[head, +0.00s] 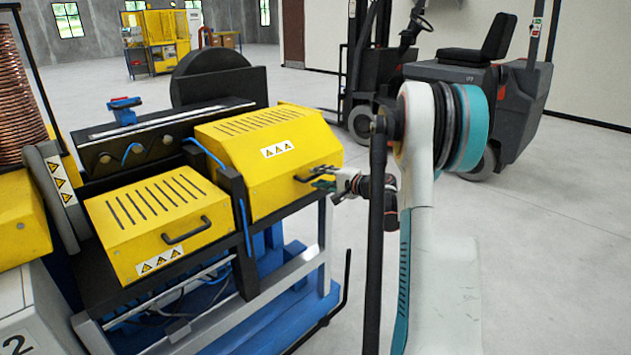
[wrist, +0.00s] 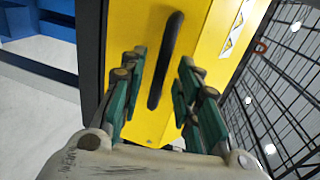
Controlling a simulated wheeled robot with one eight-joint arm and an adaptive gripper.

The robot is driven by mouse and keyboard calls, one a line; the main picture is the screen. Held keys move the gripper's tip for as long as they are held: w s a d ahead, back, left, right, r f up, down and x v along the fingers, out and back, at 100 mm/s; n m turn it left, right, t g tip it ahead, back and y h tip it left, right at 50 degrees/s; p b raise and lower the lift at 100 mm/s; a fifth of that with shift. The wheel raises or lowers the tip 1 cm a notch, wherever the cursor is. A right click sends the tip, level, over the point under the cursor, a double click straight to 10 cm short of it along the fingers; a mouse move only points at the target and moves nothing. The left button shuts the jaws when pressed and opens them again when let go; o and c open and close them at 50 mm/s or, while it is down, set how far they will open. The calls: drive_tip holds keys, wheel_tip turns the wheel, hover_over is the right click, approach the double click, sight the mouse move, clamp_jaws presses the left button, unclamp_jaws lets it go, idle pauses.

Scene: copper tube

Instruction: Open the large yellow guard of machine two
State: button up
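The large yellow guard (head: 262,165) of the machine is a slotted, sloped cover with a warning label, and it is down in the head view. Its black handle (head: 312,174) is at the lower right of its front face. My gripper (head: 322,172) is right at this handle, coming from the right. In the wrist view the handle (wrist: 166,58) stands out from the yellow face (wrist: 205,35), between the spread green fingers of my gripper (wrist: 162,68). The fingers are open on either side, with gaps seen to the handle. Their depth relative to it is hard to tell.
A smaller yellow guard (head: 160,222) with its own black handle is to the left, also down. A "2" is marked on the white cabinet (head: 22,318) at lower left. A forklift (head: 475,75) stands behind my arm. Open floor (head: 560,240) lies to the right.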

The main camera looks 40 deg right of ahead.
drive_tip(key=shift+x, duration=1.4)
drive_tip(key=shift+c, duration=0.2)
clamp_jaws()
drive_tip(key=shift+r, duration=0.1)
